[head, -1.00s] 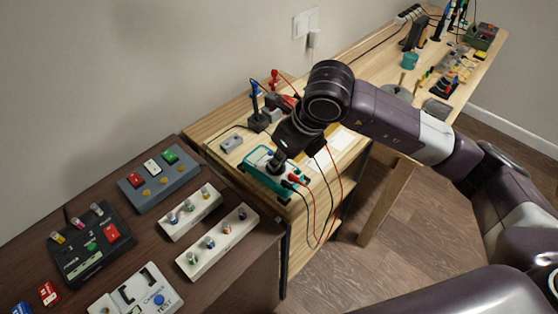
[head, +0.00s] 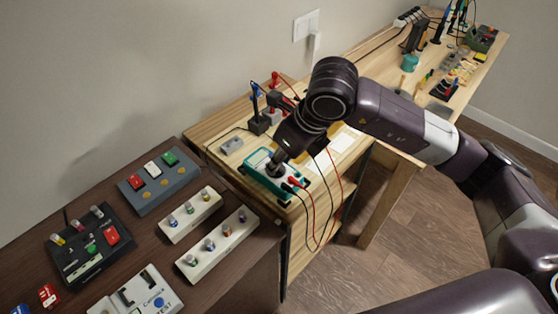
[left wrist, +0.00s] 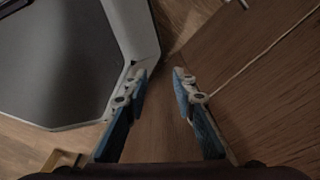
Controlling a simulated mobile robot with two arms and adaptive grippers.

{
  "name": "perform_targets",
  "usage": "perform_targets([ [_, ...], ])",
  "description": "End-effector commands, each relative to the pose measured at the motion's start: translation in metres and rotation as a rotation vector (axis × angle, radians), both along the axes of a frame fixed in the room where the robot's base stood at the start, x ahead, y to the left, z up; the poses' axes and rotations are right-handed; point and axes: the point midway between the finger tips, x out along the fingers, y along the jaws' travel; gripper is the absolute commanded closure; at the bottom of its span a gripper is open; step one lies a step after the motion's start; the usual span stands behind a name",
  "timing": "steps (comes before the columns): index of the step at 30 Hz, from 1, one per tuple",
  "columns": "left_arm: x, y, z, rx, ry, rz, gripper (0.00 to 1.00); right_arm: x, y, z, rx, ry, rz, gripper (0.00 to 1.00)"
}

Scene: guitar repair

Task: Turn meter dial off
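The teal multimeter (head: 256,158) lies on its back on the wooden bench in the head view. Red and black leads (head: 297,183) are plugged into its near right end. My right gripper (head: 276,168) points down at the middle of the meter's face, where the dial is. The fingertips are at or very close to the dial. They and the wrist hide most of it, so its setting and the finger gap cannot be read. My left gripper (left wrist: 160,85) shows only in the left wrist view. Its blue-padded fingers are apart and empty, away from the meter.
A grey box (head: 231,145) and a dark stand with a blue-topped tool (head: 258,120) are close behind the meter. A dark brown table (head: 225,272) with several switch panels stands at the left. Loose leads hang over the bench's front edge.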

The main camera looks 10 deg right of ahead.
Motion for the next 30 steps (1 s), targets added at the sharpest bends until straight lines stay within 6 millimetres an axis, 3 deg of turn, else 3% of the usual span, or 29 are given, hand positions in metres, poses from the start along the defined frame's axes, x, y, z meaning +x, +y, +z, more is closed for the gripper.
perform_targets([
  [9,0.001,-0.002,0.000,-0.002,-0.002,0.000,0.75,-0.020,-0.015,0.063,-0.002,-0.007,0.000,0.74],
  [15,0.002,-0.002,0.000,-0.002,-0.002,0.000,0.75,-0.030,-0.021,0.090,-0.001,-0.003,0.000,0.74],
  [30,0.002,-0.002,0.000,-0.002,-0.002,0.000,0.75,-0.034,-0.024,0.100,0.000,-0.001,0.000,0.74],
])
